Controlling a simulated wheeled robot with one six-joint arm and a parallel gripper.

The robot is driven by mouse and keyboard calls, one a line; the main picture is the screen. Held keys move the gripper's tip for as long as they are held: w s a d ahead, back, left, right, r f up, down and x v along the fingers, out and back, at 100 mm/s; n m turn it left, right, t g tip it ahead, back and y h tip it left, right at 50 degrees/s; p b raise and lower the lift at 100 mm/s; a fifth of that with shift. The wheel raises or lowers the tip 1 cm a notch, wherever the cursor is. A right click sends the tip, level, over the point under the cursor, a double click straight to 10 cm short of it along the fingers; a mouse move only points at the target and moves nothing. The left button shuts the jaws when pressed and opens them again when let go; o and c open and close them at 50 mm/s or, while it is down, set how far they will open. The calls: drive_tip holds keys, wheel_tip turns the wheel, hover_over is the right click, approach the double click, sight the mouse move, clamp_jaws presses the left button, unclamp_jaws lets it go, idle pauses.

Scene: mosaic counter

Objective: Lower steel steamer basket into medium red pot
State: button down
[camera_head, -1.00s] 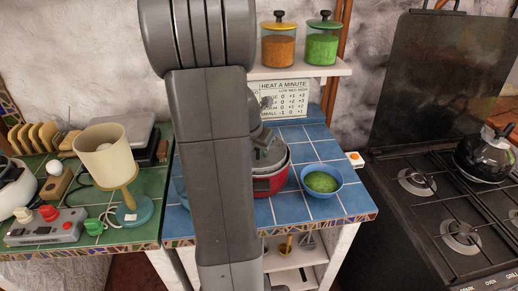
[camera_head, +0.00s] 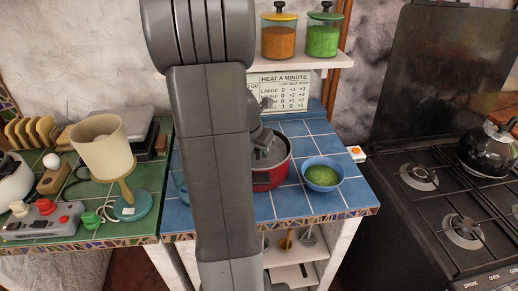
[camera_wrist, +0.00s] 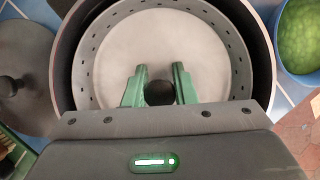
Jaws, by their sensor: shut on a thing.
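The medium red pot (camera_head: 272,179) stands on the blue tiled counter, partly hidden behind my arm in the head view. The steel steamer basket (camera_wrist: 165,30), a grey round pan with small holes along its wall, lies within the pot's dark rim (camera_wrist: 262,45) in the wrist view. In the head view the basket (camera_head: 278,154) shows inside the pot's mouth. Whether it touches the pot's bottom cannot be seen. My gripper (camera_wrist: 160,74) has its green fingers on either side of the basket's dark central knob (camera_wrist: 159,93) and is shut on it.
A blue bowl of green food (camera_head: 322,175) stands close to the pot's right. A dark lid with a knob (camera_wrist: 22,85) lies left of the pot in the wrist view. A shelf with two jars (camera_head: 292,62) hangs above the counter. The stove (camera_head: 440,190) is at right.

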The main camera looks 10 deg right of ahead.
drive_tip(key=shift+f, duration=0.15)
drive_tip(key=shift+f, duration=0.25)
idle(0.5)
drive_tip(key=c, duration=0.6)
unclamp_jaws()
wheel_tip(320, 180, up, 10)
drive_tip(key=p, duration=1)
drive_tip(key=shift+f, duration=0.15)
wheel_tip(320, 180, down, 8)
drive_tip(key=b, duration=0.8)
drive_tip(key=shift+r, duration=0.2)
